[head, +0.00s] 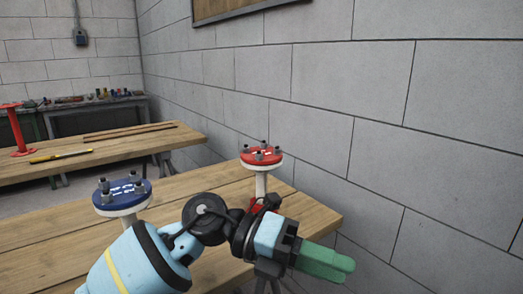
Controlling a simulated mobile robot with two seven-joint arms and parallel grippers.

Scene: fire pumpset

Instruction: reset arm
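My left arm comes in from the lower left over the front wooden table. Its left gripper (343,267) has green fingers pointing right, past the table's right edge. The fingers lie close together in the picture, and I see nothing between them. From this angle I cannot tell whether they are open or shut. My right gripper is not in view.
A blue-topped flange piece (122,192) and a red-topped one (262,156) stand on the front table (55,242); my arm partly hides both. A back table (100,152) holds a yellow tool (60,156) and a red stand (16,130). A block wall (300,80) runs along the right.

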